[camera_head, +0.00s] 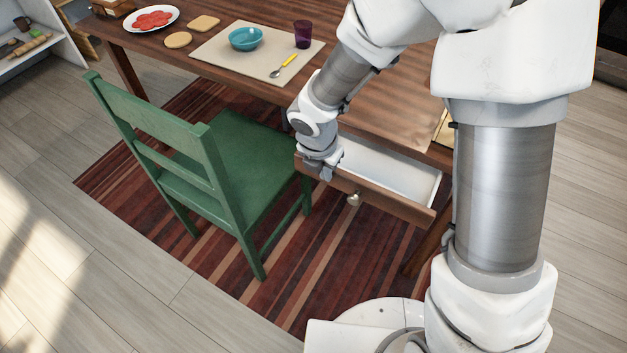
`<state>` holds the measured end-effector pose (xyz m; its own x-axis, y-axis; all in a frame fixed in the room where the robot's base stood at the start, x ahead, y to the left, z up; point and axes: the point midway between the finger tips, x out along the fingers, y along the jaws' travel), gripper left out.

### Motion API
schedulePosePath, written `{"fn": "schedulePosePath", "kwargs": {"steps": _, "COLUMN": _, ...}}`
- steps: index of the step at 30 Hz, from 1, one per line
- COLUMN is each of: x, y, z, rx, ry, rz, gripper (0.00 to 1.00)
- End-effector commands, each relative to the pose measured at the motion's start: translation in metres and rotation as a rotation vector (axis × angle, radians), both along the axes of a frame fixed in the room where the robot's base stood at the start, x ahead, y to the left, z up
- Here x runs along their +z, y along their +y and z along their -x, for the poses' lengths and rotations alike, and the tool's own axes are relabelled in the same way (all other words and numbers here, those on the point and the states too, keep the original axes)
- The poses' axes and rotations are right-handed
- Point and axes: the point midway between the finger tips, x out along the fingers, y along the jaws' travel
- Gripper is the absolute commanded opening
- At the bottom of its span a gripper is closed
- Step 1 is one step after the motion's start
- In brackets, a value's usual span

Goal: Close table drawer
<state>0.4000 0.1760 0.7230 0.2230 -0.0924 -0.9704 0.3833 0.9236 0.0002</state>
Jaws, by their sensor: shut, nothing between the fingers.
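The table drawer (385,196) is pulled out from the long side of the wooden table (390,108). Its white inside shows and looks empty where visible; its left part is hidden behind my arm. A round metal knob (354,199) is on its brown front. My gripper (326,174) is at the left end of the drawer front, left of the knob, pointing down. It is shut and holds nothing. I cannot tell whether it touches the drawer front.
A green chair (215,160) stands close to the left of my gripper, on a striped rug (290,285). The table bears a placemat (215,57) with a teal bowl (246,38), a purple cup (303,34) and a spoon (283,66). Floor at the lower left is clear.

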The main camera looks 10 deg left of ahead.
Motion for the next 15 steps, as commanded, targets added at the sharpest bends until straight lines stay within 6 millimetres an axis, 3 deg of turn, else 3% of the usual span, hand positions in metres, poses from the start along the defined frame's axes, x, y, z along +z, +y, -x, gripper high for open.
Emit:
{"fn": "schedulePosePath", "kwargs": {"steps": 3, "x": 0.006, "y": -0.012, "z": -0.026, "rx": -0.005, "ry": 0.001, "rz": 0.000, "gripper": 0.00}}
{"fn": "schedulePosePath", "kwargs": {"steps": 9, "x": 0.004, "y": -0.025, "z": -0.060, "rx": -0.002, "ry": 0.000, "rz": 0.000, "gripper": 0.00}}
{"fn": "schedulePosePath", "kwargs": {"steps": 15, "x": 0.001, "y": -0.032, "z": -0.074, "rx": 0.001, "ry": -0.001, "rz": 0.001, "gripper": 0.00}}
